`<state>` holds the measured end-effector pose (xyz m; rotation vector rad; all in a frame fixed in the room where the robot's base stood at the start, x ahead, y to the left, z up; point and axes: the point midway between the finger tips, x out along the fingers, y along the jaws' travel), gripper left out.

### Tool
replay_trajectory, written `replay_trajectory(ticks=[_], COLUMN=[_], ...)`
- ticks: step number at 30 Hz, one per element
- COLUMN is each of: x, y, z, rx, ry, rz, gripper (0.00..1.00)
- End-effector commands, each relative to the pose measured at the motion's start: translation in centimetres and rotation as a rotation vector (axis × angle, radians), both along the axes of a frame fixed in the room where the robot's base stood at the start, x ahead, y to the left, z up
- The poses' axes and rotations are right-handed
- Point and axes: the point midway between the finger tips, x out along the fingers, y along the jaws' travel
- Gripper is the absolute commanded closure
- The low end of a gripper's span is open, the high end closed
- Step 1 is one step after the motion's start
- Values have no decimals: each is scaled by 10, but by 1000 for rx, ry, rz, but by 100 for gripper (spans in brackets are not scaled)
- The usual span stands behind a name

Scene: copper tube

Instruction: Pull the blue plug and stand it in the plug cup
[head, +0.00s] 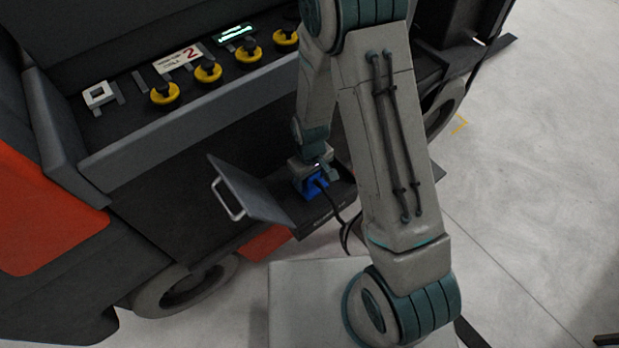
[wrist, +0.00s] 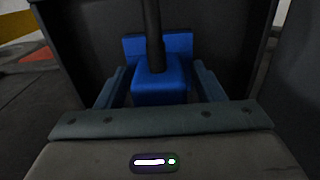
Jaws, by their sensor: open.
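The blue plug (wrist: 160,84) sits in a dark recess in the vehicle's side, with a black cable (wrist: 153,35) coming off it. A wider blue part (wrist: 180,44), likely its socket, is right behind it. In the head view the blue plug (head: 311,187) shows at the end of my arm, partly covered. My gripper (wrist: 160,90) is open, with one finger on each side of the plug and a small gap visible at each side. I cannot make out a plug cup for certain in either view.
A grey flap (head: 250,188) with a handle stands open left of the plug. The black cable (head: 345,228) hangs beside my arm.

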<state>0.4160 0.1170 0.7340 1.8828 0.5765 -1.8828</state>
Motion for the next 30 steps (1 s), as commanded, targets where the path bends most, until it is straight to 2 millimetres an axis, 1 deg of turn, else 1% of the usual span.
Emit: replay_trajectory(ticks=[2, 3, 5, 6, 9, 16, 30], x=[0, 0, 0, 0, 0, 0, 0], y=[0, 0, 0, 0, 0, 0, 0], z=[0, 0, 0, 0, 0, 4, 23], rx=[0, 0, 0, 0, 0, 1, 1], ry=[0, 0, 0, 0, 0, -1, -1], rz=[0, 0, 0, 0, 0, 0, 0], gripper=[38, 44, 60, 72, 97, 97, 97])
